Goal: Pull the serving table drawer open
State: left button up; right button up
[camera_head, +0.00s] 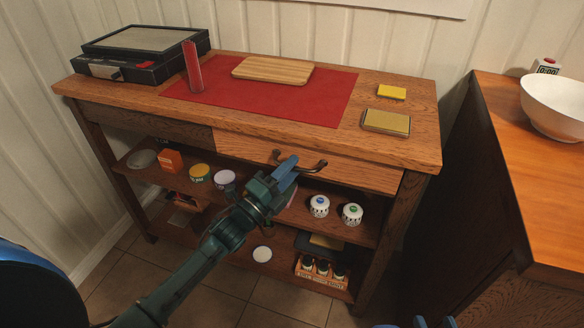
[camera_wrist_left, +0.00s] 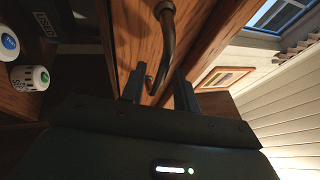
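The serving table (camera_head: 420,150) is wooden, with a drawer front (camera_head: 362,174) under its right half. The drawer front looks about flush with the table. Its dark curved handle (camera_head: 318,168) is partly covered by my left gripper (camera_head: 287,172). In the left wrist view the handle (camera_wrist_left: 167,38) runs between the two spread fingers of my left gripper (camera_wrist_left: 158,88), which are apart and not closed on it. Contact with the handle cannot be told. Only the tips of my right gripper (camera_head: 434,322) show at the bottom edge of the head view, away from the table.
On the table top lie a red mat (camera_head: 300,106), a wooden board (camera_head: 272,69), a red cylinder (camera_head: 192,68), a black case (camera_head: 140,50) and a yellow sponge (camera_head: 391,92). Jars (camera_head: 319,206) stand on the shelf below. Another cabinet (camera_head: 535,190) with a white bowl (camera_head: 556,106) stands right.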

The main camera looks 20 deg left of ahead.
pick_arm(q)
jog(key=shift+w+d+r, duration=0.15)
jog(key=shift+w+d, duration=0.05)
jog(key=shift+w, duration=0.25)
grip_shut()
dwell(0.4)
